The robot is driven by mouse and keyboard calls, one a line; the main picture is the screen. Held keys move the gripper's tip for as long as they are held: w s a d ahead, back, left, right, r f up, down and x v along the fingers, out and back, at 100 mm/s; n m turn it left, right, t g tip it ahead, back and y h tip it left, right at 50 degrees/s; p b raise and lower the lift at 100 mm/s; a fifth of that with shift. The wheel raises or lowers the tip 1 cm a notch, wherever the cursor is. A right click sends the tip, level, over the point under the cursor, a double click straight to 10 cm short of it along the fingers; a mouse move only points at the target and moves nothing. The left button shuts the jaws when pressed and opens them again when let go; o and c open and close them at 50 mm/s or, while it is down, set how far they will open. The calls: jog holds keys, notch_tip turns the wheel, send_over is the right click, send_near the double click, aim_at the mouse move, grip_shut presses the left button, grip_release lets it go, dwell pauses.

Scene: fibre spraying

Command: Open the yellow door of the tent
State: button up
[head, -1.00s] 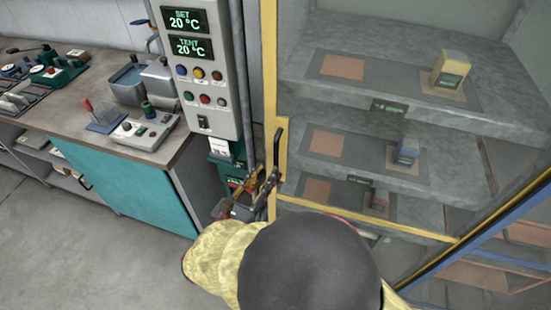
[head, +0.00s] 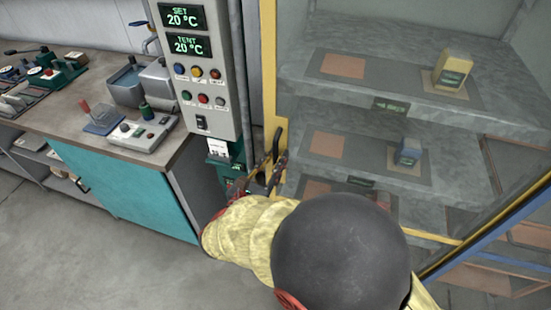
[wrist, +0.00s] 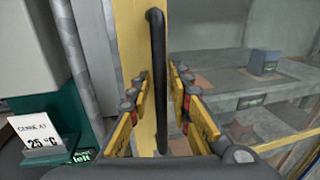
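The tent's yellow-framed door (head: 268,70) stands at the centre of the head view and looks shut. Its clear panel shows the shelves behind. A black vertical bar handle (head: 278,142) is on the door's left upright; in the wrist view the handle (wrist: 157,45) runs down the middle against the yellow upright (wrist: 130,45). My gripper (wrist: 160,78) is open, with one yellow finger on each side of the handle and visible gaps to it. In the head view my gripper (head: 260,174) is at the handle, partly hidden by my arm.
A grey control box (head: 208,110) reading 20 °C is left of the door. A bench with a teal cabinet (head: 125,185) stands further left. Inside the tent, shelves hold a yellow block (head: 453,72) and a blue block (head: 408,152). Open floor (head: 90,260) lies at lower left.

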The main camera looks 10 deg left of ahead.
grip_shut()
dwell(0.6)
